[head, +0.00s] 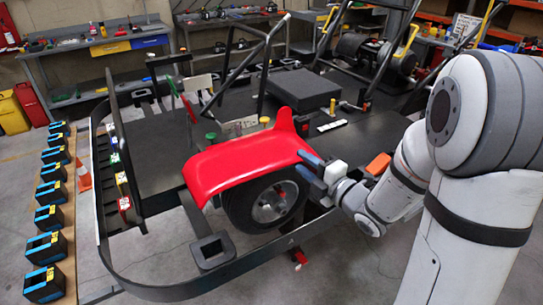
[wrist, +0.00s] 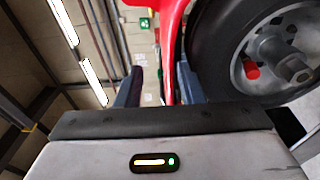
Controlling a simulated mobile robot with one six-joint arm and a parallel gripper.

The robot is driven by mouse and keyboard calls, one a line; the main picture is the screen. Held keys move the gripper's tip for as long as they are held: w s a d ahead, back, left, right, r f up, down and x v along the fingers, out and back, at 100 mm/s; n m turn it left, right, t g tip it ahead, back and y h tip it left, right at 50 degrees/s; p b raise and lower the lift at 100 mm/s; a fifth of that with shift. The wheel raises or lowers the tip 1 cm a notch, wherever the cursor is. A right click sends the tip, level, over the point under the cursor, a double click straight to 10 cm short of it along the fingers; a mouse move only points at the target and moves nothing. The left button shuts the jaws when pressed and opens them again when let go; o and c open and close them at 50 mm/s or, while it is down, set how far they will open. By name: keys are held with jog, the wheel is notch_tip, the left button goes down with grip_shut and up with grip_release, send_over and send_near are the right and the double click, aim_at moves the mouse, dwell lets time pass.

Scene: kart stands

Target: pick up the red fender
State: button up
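The red fender (head: 245,158) sits over the black wheel (head: 265,200) on the kart frame in the head view. My gripper (head: 308,164) is at the fender's right end. In the wrist view, my gripper (wrist: 158,78) has its two fingers apart. The edge of the red fender (wrist: 170,55) runs between them, closer to the right finger, with a gap to the left finger. Whether the right finger touches the fender I cannot tell. The wheel (wrist: 255,50) is close on the right in the wrist view. The fender's underside is mostly hidden.
The black kart frame (head: 170,292) surrounds the wheel, with a square black socket (head: 212,252) in front. A black block (head: 303,90) lies on the deck behind. Blue and black boxes (head: 47,217) line the left side. Workbenches (head: 100,50) stand at the back.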

aim_at(286, 151)
jog(key=p+x, duration=0.1)
jog(key=x, duration=0.2)
jog(key=shift+w+a+p, duration=0.2)
jog(key=shift+a+p, duration=0.1)
jog(key=shift+f+p+x, duration=0.1)
jog(key=shift+p+x, duration=0.3)
jog(key=shift+x, duration=0.55)
jog(key=shift+f+p+x, duration=0.15)
jog(key=shift+p+x, duration=0.25)
jog(key=shift+x, duration=0.55)
grip_shut()
